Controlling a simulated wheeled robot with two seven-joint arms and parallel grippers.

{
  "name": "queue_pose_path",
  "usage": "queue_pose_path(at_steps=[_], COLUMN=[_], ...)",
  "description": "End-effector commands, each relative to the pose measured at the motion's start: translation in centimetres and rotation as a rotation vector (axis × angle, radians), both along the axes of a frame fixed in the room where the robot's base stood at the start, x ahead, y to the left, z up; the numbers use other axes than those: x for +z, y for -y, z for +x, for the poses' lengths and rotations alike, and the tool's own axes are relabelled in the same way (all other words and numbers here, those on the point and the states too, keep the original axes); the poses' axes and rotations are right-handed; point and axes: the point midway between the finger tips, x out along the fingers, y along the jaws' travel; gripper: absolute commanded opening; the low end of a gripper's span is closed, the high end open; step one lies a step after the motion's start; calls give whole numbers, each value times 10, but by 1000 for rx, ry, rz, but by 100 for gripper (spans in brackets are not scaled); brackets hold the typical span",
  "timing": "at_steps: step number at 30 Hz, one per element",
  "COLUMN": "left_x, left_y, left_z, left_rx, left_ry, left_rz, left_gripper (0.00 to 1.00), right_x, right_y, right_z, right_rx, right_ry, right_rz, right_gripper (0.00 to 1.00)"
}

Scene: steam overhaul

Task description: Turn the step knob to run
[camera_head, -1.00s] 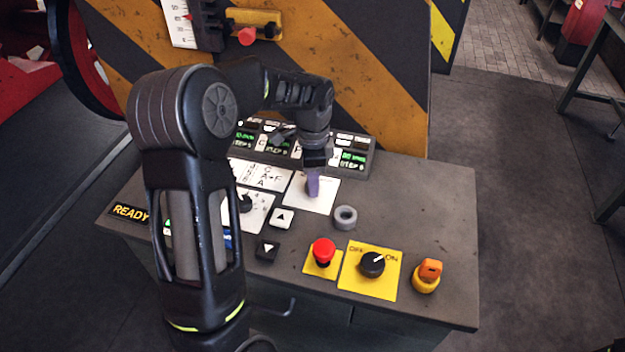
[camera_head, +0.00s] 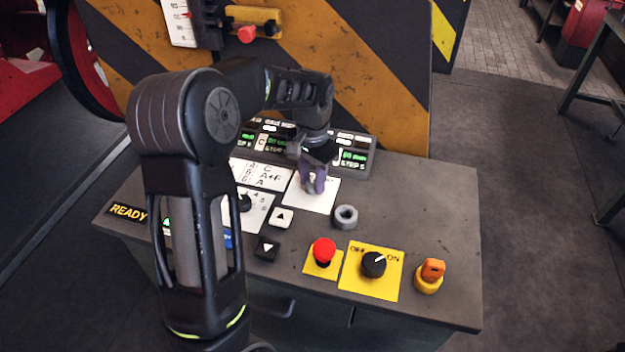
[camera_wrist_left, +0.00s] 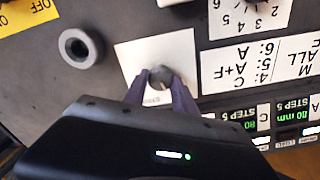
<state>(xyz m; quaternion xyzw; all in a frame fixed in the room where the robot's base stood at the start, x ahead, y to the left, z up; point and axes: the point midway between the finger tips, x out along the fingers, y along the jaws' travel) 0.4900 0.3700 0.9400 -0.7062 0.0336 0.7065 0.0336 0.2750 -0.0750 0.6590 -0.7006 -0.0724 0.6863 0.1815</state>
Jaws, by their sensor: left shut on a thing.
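The step knob (camera_wrist_left: 161,76) is a small dark grey knob on a white plate (camera_wrist_left: 183,52) in the left wrist view. My left gripper (camera_wrist_left: 160,84) points down at it, with its purple fingers on either side, shut on the knob. In the head view my left gripper (camera_head: 313,184) stands over the same white plate (camera_head: 325,198), and its fingers hide the knob. The lettering on the plate is mostly covered, so I cannot read the knob's setting. My right gripper is not in view.
Near the knob are a grey ring (camera_head: 345,217), an up-arrow button (camera_head: 281,217) and a down-arrow button (camera_head: 267,248). A red mushroom button (camera_head: 323,250), a black OFF/ON knob (camera_head: 373,264) and an orange key switch (camera_head: 432,270) sit nearer the front. Displays (camera_head: 355,158) stand behind.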

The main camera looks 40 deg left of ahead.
Motion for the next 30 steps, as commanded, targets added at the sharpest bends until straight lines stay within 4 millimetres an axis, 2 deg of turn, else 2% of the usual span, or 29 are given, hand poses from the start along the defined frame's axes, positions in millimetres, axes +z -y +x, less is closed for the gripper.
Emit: queue_pose_path(at_steps=[6, 12, 27, 28, 30], left_x=[0, 1, 1, 1, 1], left_y=[-1, 0, -1, -1, -1], left_z=[1, 1, 1, 1, 1], left_rx=[149, 224, 252, 252, 252], left_ry=[2, 2, 3, 3, 3], left_rz=[0, 0, 0, 0, 0], left_gripper=[0, 0, 0, 34, 39], right_x=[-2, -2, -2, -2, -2], right_y=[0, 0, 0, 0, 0], right_z=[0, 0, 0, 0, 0], right_rx=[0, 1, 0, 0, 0], right_ry=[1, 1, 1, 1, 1], right_rz=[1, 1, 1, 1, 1], right_gripper=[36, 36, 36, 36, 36])
